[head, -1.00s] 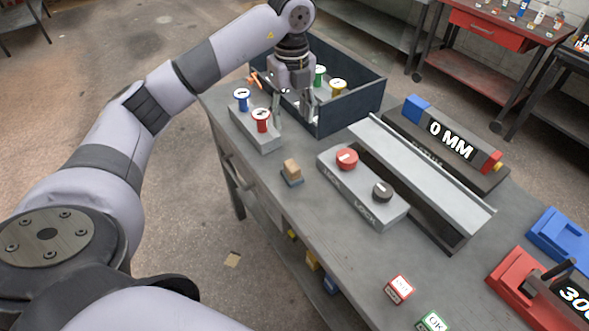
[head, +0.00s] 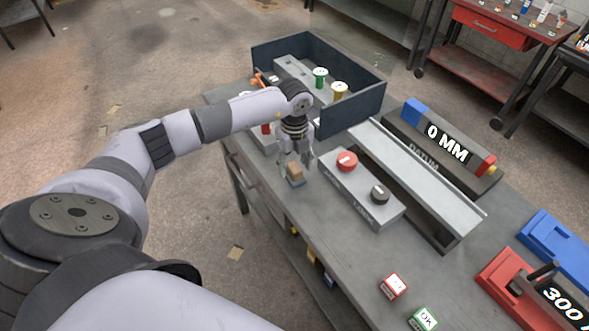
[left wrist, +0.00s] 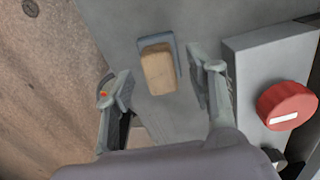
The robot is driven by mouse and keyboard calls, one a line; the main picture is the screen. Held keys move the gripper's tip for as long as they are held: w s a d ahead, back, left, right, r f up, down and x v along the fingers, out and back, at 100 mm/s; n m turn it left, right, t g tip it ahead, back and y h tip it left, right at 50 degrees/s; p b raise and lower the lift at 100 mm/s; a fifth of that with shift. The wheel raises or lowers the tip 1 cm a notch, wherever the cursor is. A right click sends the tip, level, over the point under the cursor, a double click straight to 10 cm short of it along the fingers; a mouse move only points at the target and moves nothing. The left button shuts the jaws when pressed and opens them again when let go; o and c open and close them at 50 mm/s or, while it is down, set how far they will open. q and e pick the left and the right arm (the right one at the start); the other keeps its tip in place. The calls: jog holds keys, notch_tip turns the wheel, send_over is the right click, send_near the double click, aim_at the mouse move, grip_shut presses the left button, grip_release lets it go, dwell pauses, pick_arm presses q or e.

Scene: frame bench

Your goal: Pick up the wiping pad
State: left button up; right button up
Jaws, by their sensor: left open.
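The wiping pad (head: 295,175) is a small tan block on a blue-grey base, near the bench's left edge. In the left wrist view the pad (left wrist: 158,68) lies ahead, between the lines of the two fingers. My left gripper (head: 296,160) is open and empty, just above and beside the pad. In the left wrist view its fingertips (left wrist: 162,84) stand apart on both sides of the pad. I cannot tell whether they touch it. My right gripper is not in view.
A grey lock box with a red button (head: 347,161) and a dark knob (head: 380,194) stands close to the right of the pad. A dark open tray (head: 352,107) with spools is behind. A long metal channel (head: 425,170) lies further right.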

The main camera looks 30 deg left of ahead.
pick_arm(q)
jog(key=shift+f, duration=0.7)
jog(key=shift+c, duration=0.5)
grip_shut()
